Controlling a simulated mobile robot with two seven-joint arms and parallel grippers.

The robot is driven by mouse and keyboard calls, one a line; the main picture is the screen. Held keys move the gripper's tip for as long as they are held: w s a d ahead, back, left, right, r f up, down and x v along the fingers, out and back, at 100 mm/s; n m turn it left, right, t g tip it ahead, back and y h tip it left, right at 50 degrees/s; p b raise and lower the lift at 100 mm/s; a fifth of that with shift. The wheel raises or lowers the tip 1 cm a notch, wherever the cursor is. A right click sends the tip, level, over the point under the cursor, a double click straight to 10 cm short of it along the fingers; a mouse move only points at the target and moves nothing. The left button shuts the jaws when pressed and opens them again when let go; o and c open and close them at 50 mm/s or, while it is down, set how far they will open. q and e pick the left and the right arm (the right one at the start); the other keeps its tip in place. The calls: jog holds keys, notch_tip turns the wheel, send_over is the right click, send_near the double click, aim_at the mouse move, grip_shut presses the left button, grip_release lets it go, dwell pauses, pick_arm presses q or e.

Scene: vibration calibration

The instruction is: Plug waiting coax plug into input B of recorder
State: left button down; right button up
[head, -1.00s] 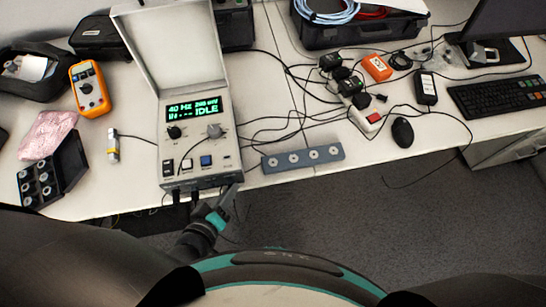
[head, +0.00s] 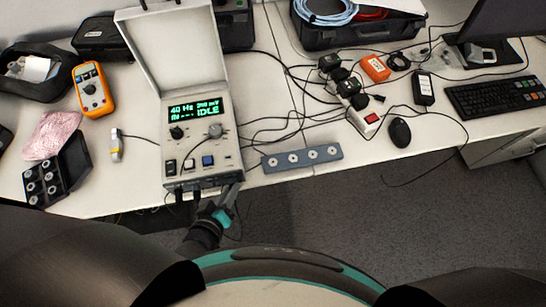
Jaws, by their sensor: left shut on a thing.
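The recorder (head: 196,134) is a pale grey box with its lid raised and a lit green display reading 40 Hz and IDLE. Its front face is at the bench's front edge, where dark plugs with cables (head: 180,195) stick out at the bottom left. My left gripper (head: 230,192) is just below the recorder's front right corner, pointing up at that face. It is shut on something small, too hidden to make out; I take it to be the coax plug. Input B and its label cannot be made out. My right gripper is out of view.
A blue-grey bar with several round fittings (head: 278,162) lies right of the recorder. An orange multimeter (head: 93,90), a dark case of round parts (head: 69,170) and a small cabled sensor (head: 116,146) lie left. Loose black cables cross the bench on the right.

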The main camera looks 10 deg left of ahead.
pick_arm(q)
jog(key=shift+r+p, duration=0.1)
jog(key=shift+p, duration=0.35)
dwell(0.3)
jog(key=c, duration=0.7)
grip_release()
jog(key=shift+o, duration=0.2)
jog(key=shift+s, duration=0.1)
jog(key=p+v, duration=0.3)
jog(key=v, duration=0.1)
jog(key=shift+s+r, duration=0.25)
jog(key=shift+s, duration=0.1)
